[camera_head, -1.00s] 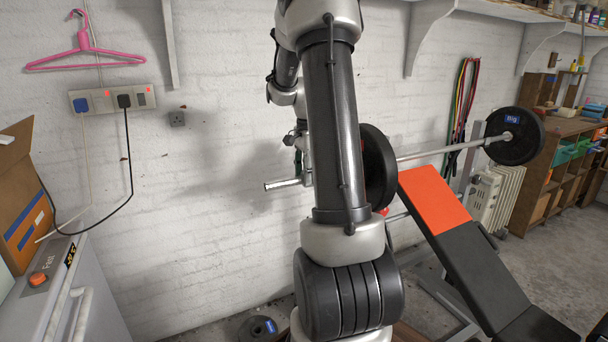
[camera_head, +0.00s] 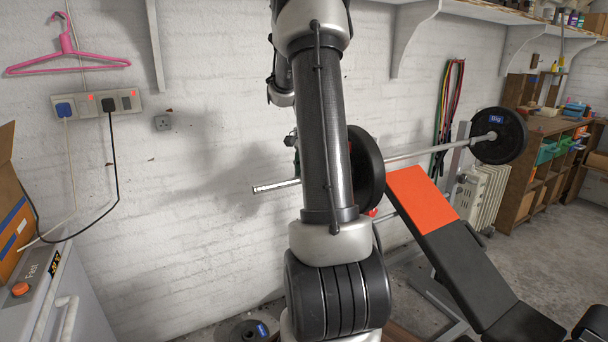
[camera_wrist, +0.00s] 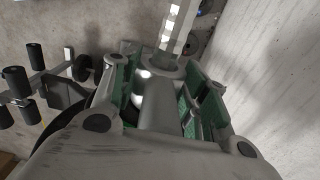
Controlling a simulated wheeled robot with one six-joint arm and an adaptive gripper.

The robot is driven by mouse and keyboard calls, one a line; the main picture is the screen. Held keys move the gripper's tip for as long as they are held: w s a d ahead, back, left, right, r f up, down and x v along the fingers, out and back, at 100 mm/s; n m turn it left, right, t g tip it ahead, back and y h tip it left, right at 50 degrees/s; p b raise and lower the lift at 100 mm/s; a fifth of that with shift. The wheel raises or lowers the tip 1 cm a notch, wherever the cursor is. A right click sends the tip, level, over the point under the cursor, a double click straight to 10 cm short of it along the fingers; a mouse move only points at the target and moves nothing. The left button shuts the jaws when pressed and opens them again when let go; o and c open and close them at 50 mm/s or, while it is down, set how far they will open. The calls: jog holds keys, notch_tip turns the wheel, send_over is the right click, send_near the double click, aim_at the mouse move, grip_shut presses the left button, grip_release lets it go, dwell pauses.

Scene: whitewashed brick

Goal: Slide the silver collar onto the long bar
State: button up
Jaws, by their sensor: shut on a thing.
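The long bar (camera_head: 275,186) lies across the bench's rack, with its bare silver left end sticking out past my arm. My gripper is behind my arm in the head view. In the wrist view my gripper (camera_wrist: 165,95) is shut, with green-lined fingers on both sides of the silver collar (camera_wrist: 158,68). The long bar (camera_wrist: 178,28) comes out of the collar toward the top, so the collar appears to be around it. The near black plate (camera_head: 368,170) is on the bar just right of my arm. The gap between collar and plate is hidden.
The orange and black bench (camera_head: 425,198) stands at right, with another plate (camera_head: 498,135) on the bar's far end. A loose plate (camera_head: 255,330) lies on the floor by the wall. A grey cabinet (camera_head: 85,305) stands at left.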

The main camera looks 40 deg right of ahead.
jog(key=shift+d, duration=0.15)
jog(key=o, duration=1.4)
notch_tip(320, 180, up, 12)
